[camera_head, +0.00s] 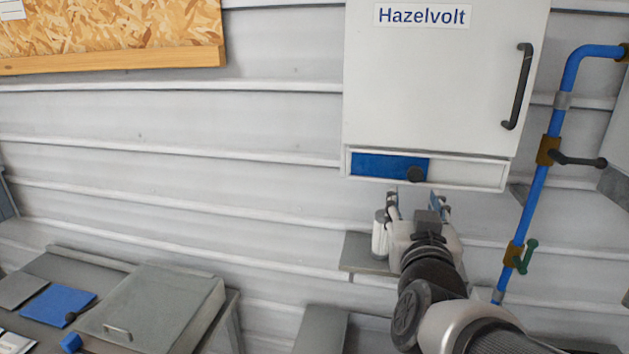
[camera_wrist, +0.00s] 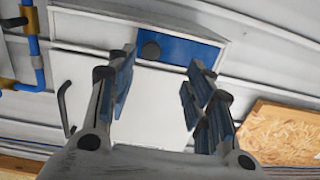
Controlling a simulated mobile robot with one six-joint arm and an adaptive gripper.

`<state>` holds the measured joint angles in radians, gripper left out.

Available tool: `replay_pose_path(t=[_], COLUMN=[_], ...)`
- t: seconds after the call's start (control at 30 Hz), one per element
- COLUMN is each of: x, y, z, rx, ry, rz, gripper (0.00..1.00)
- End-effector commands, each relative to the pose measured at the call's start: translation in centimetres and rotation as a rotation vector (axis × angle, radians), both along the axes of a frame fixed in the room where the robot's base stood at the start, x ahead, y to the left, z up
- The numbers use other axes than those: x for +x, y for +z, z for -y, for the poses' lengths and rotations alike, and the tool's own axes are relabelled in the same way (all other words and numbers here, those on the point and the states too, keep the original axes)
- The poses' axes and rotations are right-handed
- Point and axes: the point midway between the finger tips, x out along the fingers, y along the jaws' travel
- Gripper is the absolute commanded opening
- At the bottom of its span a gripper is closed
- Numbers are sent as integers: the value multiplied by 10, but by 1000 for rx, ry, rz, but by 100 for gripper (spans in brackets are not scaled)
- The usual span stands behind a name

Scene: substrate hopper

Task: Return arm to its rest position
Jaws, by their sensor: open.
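My gripper (camera_head: 418,203) is at the end of my arm, which reaches up from the lower right toward the wall in the head view. In the wrist view my gripper (camera_wrist: 158,90) has its two fingers spread apart with nothing between them. The white Hazelvolt cabinet (camera_head: 440,85) hangs on the wall just above and beyond the fingertips. Its blue slide panel (camera_head: 380,166) with a dark round knob (camera_head: 416,174) is at its lower edge. The panel also shows in the wrist view (camera_wrist: 190,50), past the fingertips.
A whitish cylinder (camera_head: 380,236) stands on a small grey shelf (camera_head: 358,254) left of my gripper. A blue pipe with valves (camera_head: 537,185) runs at the right. A bench with a grey lidded box (camera_head: 160,305) is at lower left. The wall between is bare.

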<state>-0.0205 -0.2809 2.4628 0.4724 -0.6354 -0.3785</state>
Motion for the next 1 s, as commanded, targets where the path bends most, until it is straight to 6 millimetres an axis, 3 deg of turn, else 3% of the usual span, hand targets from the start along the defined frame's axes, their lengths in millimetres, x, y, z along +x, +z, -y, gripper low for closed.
replay_pose_path(t=[0.17,0.27,0.4,0.6,0.7,0.8,1.0], x=[-21,-50,-108,-198,-230,-250,-257], y=[-65,-118,-191,-270,-291,-300,-302], z=[-34,-56,-73,-69,-62,-58,-56], rx=[57,91,118,135,137,139,141], ry=[137,224,292,278,251,231,222], rz=[-178,-344,-603,-934,-1041,-1102,-1130], gripper=[47,47,47,47,47,47,47])
